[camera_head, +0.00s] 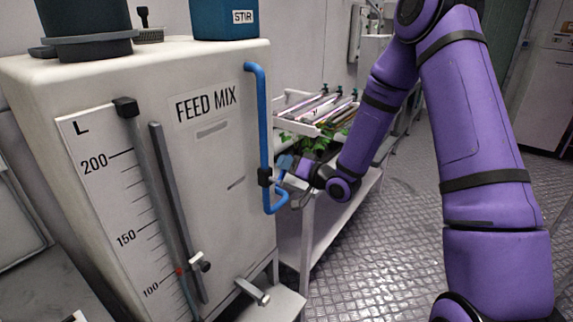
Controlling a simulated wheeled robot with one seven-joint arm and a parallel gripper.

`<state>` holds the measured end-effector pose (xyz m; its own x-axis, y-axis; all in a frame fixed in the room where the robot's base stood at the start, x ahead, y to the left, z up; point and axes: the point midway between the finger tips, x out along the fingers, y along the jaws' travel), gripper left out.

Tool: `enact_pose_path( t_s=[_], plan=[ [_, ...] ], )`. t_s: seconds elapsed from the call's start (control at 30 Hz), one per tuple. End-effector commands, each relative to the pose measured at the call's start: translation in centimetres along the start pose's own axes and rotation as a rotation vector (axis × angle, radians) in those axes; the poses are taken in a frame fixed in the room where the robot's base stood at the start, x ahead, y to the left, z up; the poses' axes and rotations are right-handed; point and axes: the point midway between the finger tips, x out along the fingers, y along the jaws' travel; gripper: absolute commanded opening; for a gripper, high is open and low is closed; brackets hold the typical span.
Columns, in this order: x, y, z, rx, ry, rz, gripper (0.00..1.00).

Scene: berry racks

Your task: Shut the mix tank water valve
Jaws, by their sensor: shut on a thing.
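The white mix tank (235,145), labelled FEED MIX, stands at left. A blue pipe (263,110) runs down its right edge, with a dark valve body (265,177) low on it. A small blue piece (286,161), seemingly the valve's handle, shows beside the valve body. My gripper (282,175) reaches in from the right at the end of my purple arm and is shut on this handle. The fingers are small and partly hidden, so the handle's exact angle is hard to tell.
A rack (318,108) with plants and tubes stands behind my gripper, close to my forearm. A level scale (110,185) and a metal tap (252,291) are on the tank's front. The metal floor (375,255) at the centre right is clear.

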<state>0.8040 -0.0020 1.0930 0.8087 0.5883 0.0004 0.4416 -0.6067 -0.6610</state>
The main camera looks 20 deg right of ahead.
Motion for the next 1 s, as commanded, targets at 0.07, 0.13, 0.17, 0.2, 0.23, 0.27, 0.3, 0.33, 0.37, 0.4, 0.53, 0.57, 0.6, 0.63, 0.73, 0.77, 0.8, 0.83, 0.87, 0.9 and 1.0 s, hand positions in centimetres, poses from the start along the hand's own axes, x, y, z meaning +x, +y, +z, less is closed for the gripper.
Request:
enact_pose_path(
  t_s=[0.07, 0.13, 0.17, 0.2, 0.23, 0.27, 0.3, 0.33, 0.37, 0.4, 0.53, 0.57, 0.6, 0.63, 0.73, 0.77, 0.8, 0.83, 0.87, 0.9, 1.0],
  plan=[
    [-0.1, 0.3, 0.0, 0.037, 0.000, 0.002, 0.00],
    [-0.1, 0.6, 0.0, 0.080, 0.001, 0.002, 0.00],
    [-0.1, 0.7, 0.0, 0.101, 0.001, 0.003, 0.00],
    [-0.1, 0.9, 0.0, 0.130, 0.001, 0.003, 0.00],
    [-0.1, 1.1, 0.0, 0.156, 0.002, 0.003, 0.00],
    [-0.1, 1.2, 0.1, 0.181, 0.002, 0.003, 0.00],
    [-0.1, 1.4, 0.1, 0.216, 0.002, 0.003, 0.00],
    [-0.1, 1.6, 0.1, 0.244, 0.002, 0.003, 0.00],
    [-0.1, 1.7, 0.2, 0.272, 0.001, 0.003, 0.00],
    [-0.1, 1.9, 0.3, 0.309, 0.001, 0.004, 0.00],
    [-0.1, 2.6, 0.5, 0.430, 0.003, 0.003, 0.00],
    [-0.1, 2.7, 0.6, 0.457, 0.002, 0.003, 0.00],
    [-0.1, 2.9, 0.7, 0.493, 0.002, 0.004, 0.00],
    [-0.1, 3.0, 0.8, 0.519, 0.002, 0.003, 0.00],
    [-0.1, 3.4, 1.0, 0.600, 0.003, 0.002, 0.00],
    [-0.1, 3.5, 1.1, 0.623, 0.002, 0.002, 0.00],
    [-0.1, 3.6, 1.2, 0.652, 0.001, 0.003, 0.00],
    [-0.1, 3.7, 1.2, 0.671, 0.001, 0.003, 0.00],
    [-0.1, 3.8, 1.3, 0.692, 0.001, 0.003, 0.00],
    [-0.1, 3.9, 1.4, 0.716, 0.001, 0.002, 0.00],
    [-0.1, 4.1, 1.6, 0.768, 0.001, 0.002, 0.00]
  ],
)
